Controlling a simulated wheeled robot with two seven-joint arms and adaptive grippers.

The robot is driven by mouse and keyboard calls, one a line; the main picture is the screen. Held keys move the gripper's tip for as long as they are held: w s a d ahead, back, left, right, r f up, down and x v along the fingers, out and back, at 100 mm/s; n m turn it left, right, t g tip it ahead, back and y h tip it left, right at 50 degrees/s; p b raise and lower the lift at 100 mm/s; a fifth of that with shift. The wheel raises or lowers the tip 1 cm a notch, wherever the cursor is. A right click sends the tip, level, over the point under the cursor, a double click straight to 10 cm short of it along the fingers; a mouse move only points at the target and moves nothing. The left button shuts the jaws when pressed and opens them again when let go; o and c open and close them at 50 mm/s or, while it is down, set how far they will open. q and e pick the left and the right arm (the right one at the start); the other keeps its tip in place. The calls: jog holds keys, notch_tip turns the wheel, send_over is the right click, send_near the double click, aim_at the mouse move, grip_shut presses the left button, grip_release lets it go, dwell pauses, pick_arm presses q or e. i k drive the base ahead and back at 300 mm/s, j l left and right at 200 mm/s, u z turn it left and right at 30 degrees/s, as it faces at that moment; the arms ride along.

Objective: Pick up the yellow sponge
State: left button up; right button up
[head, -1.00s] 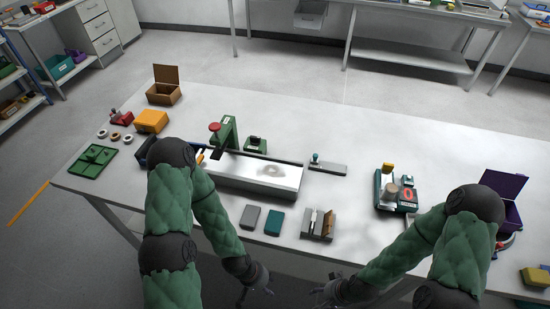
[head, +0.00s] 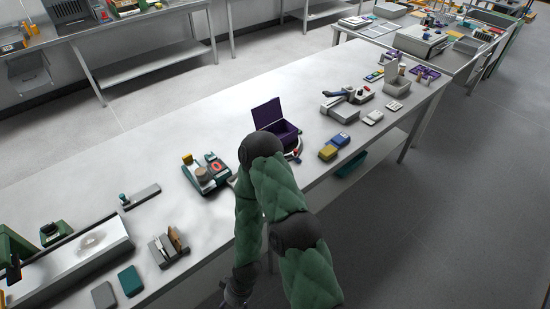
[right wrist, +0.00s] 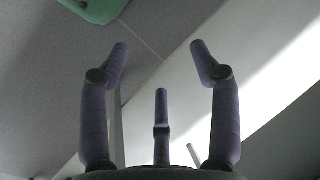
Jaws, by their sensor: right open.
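A small yellow block (head: 327,153), which looks like the yellow sponge, lies on the near edge of the long table, right of my right arm in the head view. A blue block (head: 340,140) lies right beside it. My right gripper (head: 236,292) hangs low at the table's near side, well left of the yellow block and apart from it. In the right wrist view its fingers (right wrist: 160,65) are spread and empty, and the sponge is not seen there. My left gripper is out of view.
A purple open box (head: 283,133) stands behind my right arm. A green device (head: 206,174) stands left of it, and a card holder (head: 169,248) stands nearer. Floor is free right of the table.

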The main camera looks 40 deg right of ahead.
aim_at(329, 152)
jog(key=k+z, duration=0.1)
jog(key=z, duration=0.25)
jog(key=k+z, duration=0.1)
jog(key=z, duration=0.25)
jog(key=k+l+z, duration=0.1)
jog(key=z, duration=0.25)
jog(key=i+j+z, duration=0.15)
jog(key=z, duration=0.2)
jog(key=i+j+z, duration=0.1)
jog(key=z, duration=0.25)
jog(key=i+j+z, duration=0.1)
jog(key=j+z, duration=0.2)
jog(key=i+l+z, duration=0.1)
jog(key=i+l, duration=0.25)
